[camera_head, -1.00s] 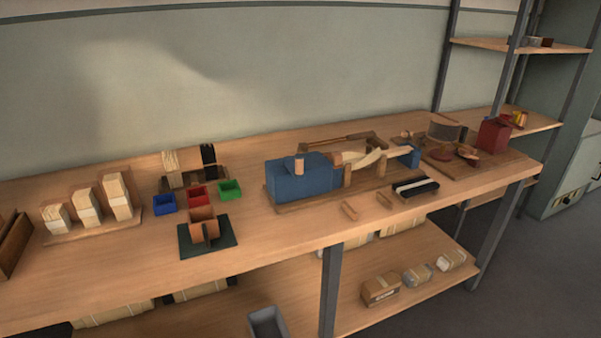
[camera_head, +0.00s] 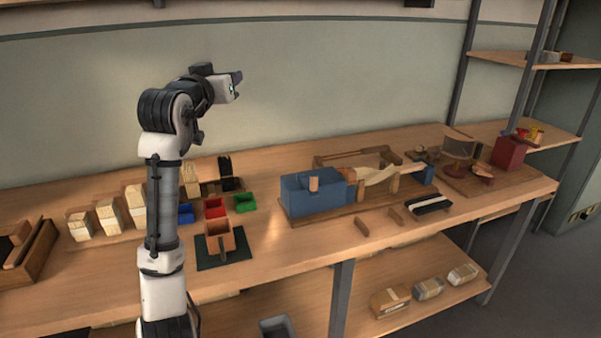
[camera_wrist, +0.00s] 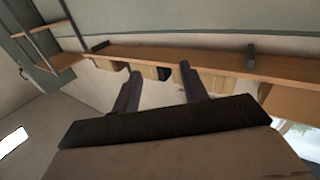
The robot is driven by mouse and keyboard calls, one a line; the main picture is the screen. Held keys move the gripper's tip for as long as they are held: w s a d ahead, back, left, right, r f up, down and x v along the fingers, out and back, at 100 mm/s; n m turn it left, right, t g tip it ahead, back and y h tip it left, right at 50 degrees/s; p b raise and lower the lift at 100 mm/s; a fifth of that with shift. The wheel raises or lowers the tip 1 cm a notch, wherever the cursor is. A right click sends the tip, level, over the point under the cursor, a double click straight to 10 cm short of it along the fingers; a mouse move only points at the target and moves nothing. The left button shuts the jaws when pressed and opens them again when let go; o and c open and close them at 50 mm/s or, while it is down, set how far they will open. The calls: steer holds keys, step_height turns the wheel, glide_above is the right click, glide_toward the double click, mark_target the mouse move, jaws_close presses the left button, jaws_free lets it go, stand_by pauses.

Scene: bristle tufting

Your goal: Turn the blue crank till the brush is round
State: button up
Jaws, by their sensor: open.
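A blue machine (camera_head: 311,197) stands on a wooden base on the bench, with a short wooden cylinder (camera_head: 314,184) on its front. A pale, curved wooden piece (camera_head: 379,175) runs right from it to a smaller blue part (camera_head: 420,173). I cannot tell which blue part is the crank, or make out a brush there. My gripper (camera_head: 238,83) is raised high in front of the wall, above and left of the machine and far from it. In the wrist view my gripper (camera_wrist: 157,76) has its two fingers apart with nothing between them.
Red (camera_head: 215,208), blue (camera_head: 186,214) and green (camera_head: 245,202) bins stand left of the machine, behind a copper-coloured holder (camera_head: 220,240). A black-topped strip (camera_head: 429,205) lies in front of it. A red box (camera_head: 508,152) stands at the right. The wrist view shows a wooden shelf (camera_wrist: 215,61).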

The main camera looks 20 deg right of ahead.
steer(key=s+d+f+m+g+y+p, duration=0.1)
steer(key=d+f+g, duration=0.3)
steer(key=d, duration=0.3)
steer(key=d+f+m+g, duration=0.2)
steer(key=d+f+g, duration=0.2)
steer(key=d, duration=0.3)
steer(key=g+y, duration=0.4)
steer(key=y, duration=0.1)
glide_toward(314, 174)
steer(key=shift+m, duration=0.4)
steer(key=p+x, duration=0.3)
steer(key=x, duration=0.9)
steer(key=shift+c, duration=0.4)
jaws_close()
